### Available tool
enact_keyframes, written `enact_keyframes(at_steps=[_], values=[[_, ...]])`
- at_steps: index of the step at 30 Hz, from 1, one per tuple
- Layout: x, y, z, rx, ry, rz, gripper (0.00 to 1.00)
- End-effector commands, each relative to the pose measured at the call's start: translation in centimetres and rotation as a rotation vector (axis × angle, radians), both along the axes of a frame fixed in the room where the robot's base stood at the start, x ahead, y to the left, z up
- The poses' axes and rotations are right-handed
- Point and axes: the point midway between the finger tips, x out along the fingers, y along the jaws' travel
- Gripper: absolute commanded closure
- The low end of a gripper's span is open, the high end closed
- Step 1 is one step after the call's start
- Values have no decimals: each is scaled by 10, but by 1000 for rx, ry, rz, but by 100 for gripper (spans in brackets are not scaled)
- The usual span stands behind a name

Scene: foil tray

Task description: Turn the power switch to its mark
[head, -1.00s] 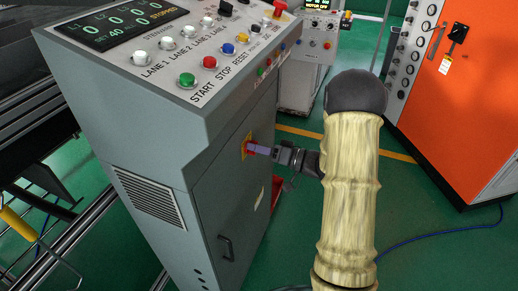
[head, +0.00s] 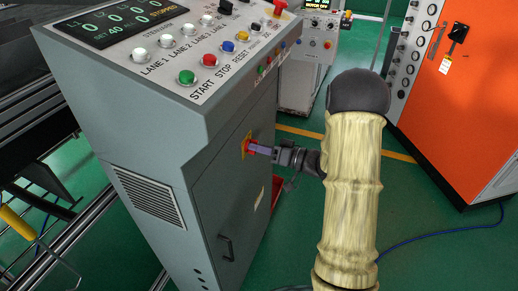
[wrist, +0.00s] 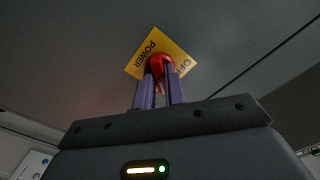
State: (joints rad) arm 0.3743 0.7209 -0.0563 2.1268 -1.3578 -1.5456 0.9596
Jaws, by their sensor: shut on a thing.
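The power switch is a red knob (wrist: 161,62) on a yellow plate (wrist: 177,47) marked POWER and OFF, set in the side door of the grey control cabinet. In the head view the yellow plate (head: 247,145) shows at the cabinet's side, with a bit of red beside it. My gripper (wrist: 159,80) is shut on the red knob, its two purple fingers on either side of it. In the head view my gripper (head: 262,150) reaches the plate from the right. The fingers hide part of the knob and plate, and I cannot make out the mark.
The grey cabinet (head: 150,145) carries a panel of coloured buttons on top and a door handle (head: 226,247) below the switch. An orange cabinet (head: 470,90) stands at the right. Green floor (head: 420,205) with a blue cable lies between.

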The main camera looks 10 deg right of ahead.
Motion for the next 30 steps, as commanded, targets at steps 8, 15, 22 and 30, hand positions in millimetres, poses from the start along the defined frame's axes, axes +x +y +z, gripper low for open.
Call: enact_keyframes(at_steps=[8,15,22,30], values=[[0,-1,-3,-123,-167,-4,100],[0,-1,-4,-258,-351,-3,100],[0,-1,-5,-387,-528,-3,100],[-1,0,-6,-538,-736,-2,100]])
